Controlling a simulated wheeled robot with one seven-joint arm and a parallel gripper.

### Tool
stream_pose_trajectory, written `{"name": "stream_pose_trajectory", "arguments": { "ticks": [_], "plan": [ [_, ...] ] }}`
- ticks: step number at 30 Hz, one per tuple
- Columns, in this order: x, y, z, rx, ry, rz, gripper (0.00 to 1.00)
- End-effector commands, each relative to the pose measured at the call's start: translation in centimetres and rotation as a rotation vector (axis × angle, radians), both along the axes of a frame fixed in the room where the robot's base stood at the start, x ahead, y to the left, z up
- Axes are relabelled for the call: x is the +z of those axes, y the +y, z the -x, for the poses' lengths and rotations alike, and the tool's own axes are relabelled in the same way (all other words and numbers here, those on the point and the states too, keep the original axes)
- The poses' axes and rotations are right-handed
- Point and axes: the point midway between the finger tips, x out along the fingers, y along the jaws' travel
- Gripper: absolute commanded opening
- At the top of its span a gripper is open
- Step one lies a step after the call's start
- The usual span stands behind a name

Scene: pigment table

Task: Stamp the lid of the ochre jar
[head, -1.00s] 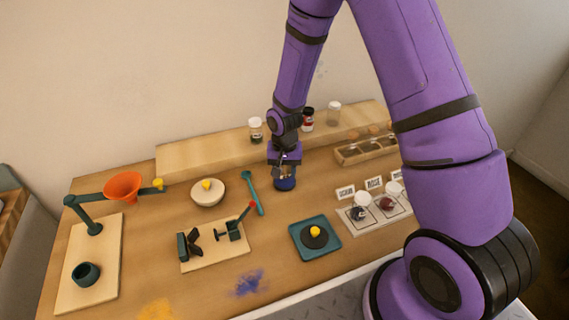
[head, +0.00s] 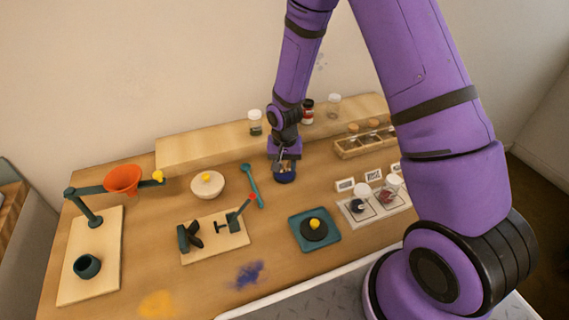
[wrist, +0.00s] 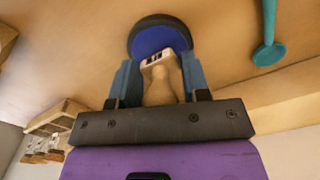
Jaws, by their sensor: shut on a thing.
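My gripper (wrist: 161,82) is shut on the wooden handle of a stamp (wrist: 160,88). The stamp's pale head has small dark marks on its side. Its end overlaps a round dark ink pad with a blue face (wrist: 160,41); I cannot tell whether they touch. In the head view, my gripper (head: 285,160) is right above the ink pad (head: 285,178) on the table. Small jars stand on a labelled tray at the right, one with dark contents (head: 357,205) and one with reddish contents (head: 386,195). I cannot tell which jar is the ochre one.
A raised shelf (head: 190,153) with several jars runs along the back. A teal spoon (head: 252,186) lies left of the ink pad. A teal square tray (head: 331,236) with a yellow-knobbed black disc is in front.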

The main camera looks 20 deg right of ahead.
Motion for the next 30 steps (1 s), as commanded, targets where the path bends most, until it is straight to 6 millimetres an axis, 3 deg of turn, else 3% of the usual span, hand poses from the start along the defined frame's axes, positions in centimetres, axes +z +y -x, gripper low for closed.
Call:
{"name": "stream_pose_trajectory", "arguments": {
  "ticks": [30],
  "plan": [
    [-0.92, 0.0, -0.01, 0.0, 0.0, 0.0, 0.28]
  ]
}}
